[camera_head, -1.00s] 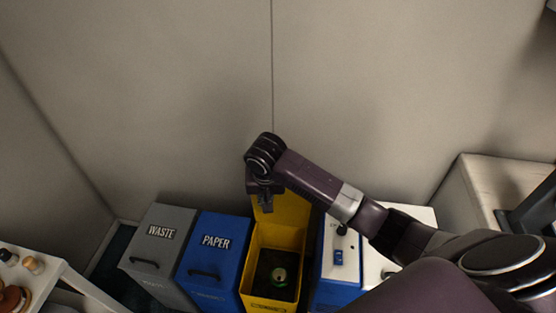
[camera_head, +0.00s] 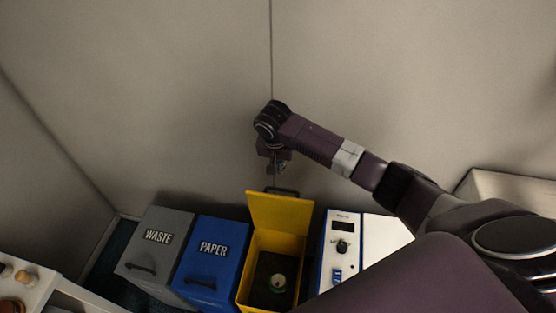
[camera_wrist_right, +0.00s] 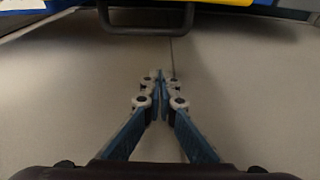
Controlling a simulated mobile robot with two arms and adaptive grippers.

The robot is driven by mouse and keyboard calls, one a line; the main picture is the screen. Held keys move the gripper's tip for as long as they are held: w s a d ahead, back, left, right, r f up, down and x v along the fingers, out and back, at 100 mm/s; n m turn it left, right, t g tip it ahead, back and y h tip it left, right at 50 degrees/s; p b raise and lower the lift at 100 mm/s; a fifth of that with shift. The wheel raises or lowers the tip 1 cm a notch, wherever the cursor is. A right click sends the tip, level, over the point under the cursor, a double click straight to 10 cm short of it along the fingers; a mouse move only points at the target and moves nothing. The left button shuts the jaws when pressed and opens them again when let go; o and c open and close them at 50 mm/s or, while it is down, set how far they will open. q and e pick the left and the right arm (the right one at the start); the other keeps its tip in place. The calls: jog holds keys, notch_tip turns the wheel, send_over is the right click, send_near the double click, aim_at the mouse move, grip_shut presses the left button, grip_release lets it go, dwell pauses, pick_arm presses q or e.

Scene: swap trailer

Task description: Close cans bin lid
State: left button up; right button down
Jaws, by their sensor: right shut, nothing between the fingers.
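The yellow cans bin (camera_head: 246,268) stands open in the head view, with its lid (camera_head: 280,212) raised at the back against the wall side. A round can (camera_head: 278,282) lies inside it. The lid's dark handle (camera_head: 284,191) shows at the lid's top edge. In the right wrist view the handle (camera_wrist_right: 146,31) hangs below a yellow strip at the top. My right gripper (camera_head: 281,168) is above and behind the raised lid, apart from the handle. Its fingers (camera_wrist_right: 160,78) are shut and empty. My left gripper is not in view.
A grey waste bin (camera_head: 168,223) and a blue paper bin (camera_head: 228,231) stand closed to the left. A blue and white device (camera_head: 342,260) with a knob stands just to the right. A white table (camera_head: 32,290) with small items is at the lower left. The wall (camera_head: 150,90) is close behind.

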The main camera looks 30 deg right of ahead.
jog(key=s+a+f+p, duration=0.2)
jog(key=shift+s+f, duration=0.25)
jog(key=shift+f, duration=0.05)
dwell(0.5)
